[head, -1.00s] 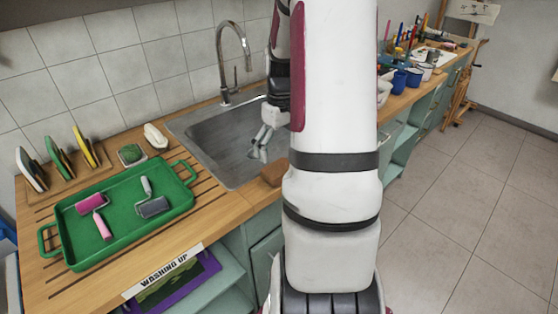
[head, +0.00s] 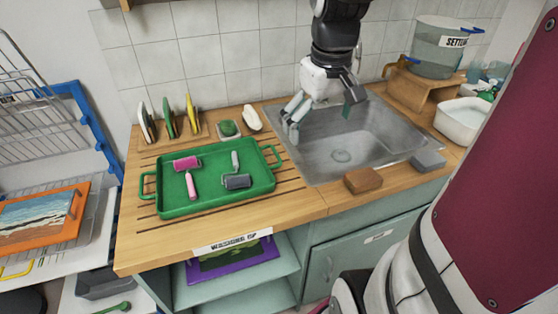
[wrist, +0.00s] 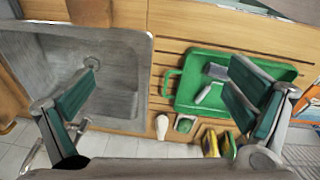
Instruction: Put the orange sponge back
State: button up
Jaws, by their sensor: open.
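A brownish-orange block (head: 363,180), likely the orange sponge, lies on the wooden counter at the sink's front edge. It shows as a brown block at the top left of the wrist view (wrist: 90,12). My gripper (head: 320,122) is open and empty above the left back part of the sink (head: 341,157), behind the block and apart from it. In the wrist view its two green-padded fingers (wrist: 160,98) are wide apart. A wooden rack (head: 180,141) at the back left holds upright pads with white, green and yellow faces.
A green tray (head: 160,206) with a pink and a grey roller fills the left counter. A small dish with a green item (head: 228,129) and a white item (head: 251,117) stand behind it. A grey block (head: 428,161) lies at the sink's right front. A white basin (head: 462,119) is farther right.

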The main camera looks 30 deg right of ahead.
jog(key=s+a+r+t, duration=0.1)
jog(key=s+a, duration=0.4)
jog(key=a, duration=0.2)
jog(key=s+a+r+n+t+y, duration=0.1)
jog(key=s+a+r+t, duration=0.1)
jog(key=s+a, duration=0.3)
jog(key=shift+s+a+r, duration=0.15)
jog(key=shift+a+r, duration=0.05)
jog(key=shift+a, duration=1.55)
